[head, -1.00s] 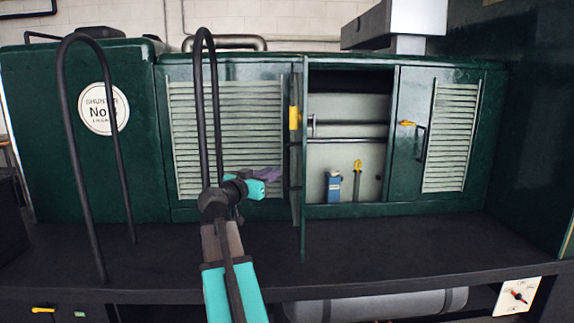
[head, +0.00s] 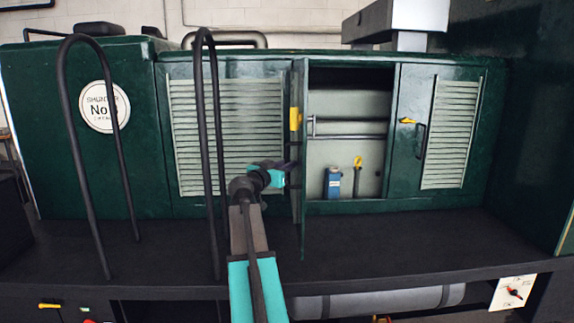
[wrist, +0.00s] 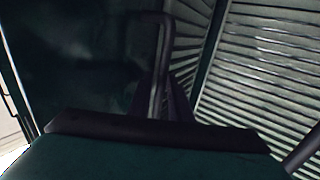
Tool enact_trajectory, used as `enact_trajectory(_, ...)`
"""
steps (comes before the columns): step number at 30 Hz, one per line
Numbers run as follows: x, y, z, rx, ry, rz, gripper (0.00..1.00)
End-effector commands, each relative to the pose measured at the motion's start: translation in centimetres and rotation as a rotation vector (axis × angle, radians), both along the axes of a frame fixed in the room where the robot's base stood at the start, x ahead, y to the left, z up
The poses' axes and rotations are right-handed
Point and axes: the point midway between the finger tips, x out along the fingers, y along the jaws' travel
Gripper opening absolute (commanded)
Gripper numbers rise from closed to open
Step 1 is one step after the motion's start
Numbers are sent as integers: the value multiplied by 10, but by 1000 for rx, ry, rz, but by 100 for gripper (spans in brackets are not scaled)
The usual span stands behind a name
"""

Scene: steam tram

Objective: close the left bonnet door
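The left bonnet door (head: 304,225) stands open, swung outward and seen nearly edge-on in the head view. A yellow latch (head: 295,118) is on it. My gripper (head: 286,172) is just left of this door, at about the height of the lower part of the opening. In the wrist view a black bar handle (wrist: 150,35) stands on a dark green face, with my purple fingers (wrist: 168,100) close to its lower end. The dim picture does not show whether they touch it or how far apart they are.
The right bonnet door (head: 407,160) is closed. Inside the open compartment are a blue container (head: 333,183) and a yellow-topped dipstick (head: 357,175). Black hoop rails (head: 87,185) (head: 208,100) rise from the dark footplate (head: 400,245); one stands just left of my arm.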

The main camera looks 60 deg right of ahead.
Motion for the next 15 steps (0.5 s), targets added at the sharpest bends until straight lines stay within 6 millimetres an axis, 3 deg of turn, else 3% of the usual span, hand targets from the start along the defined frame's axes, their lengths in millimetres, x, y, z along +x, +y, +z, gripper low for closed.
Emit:
enact_trajectory(5, 0, 0, 0, 0, 0, 0, 18)
enact_trajectory(8, 0, 0, 0, 0, 0, -1, 1)
enact_trajectory(9, -1, 0, 0, 0, 0, -1, 0)
enact_trajectory(15, -1, 0, 0, 0, 0, -2, 0)
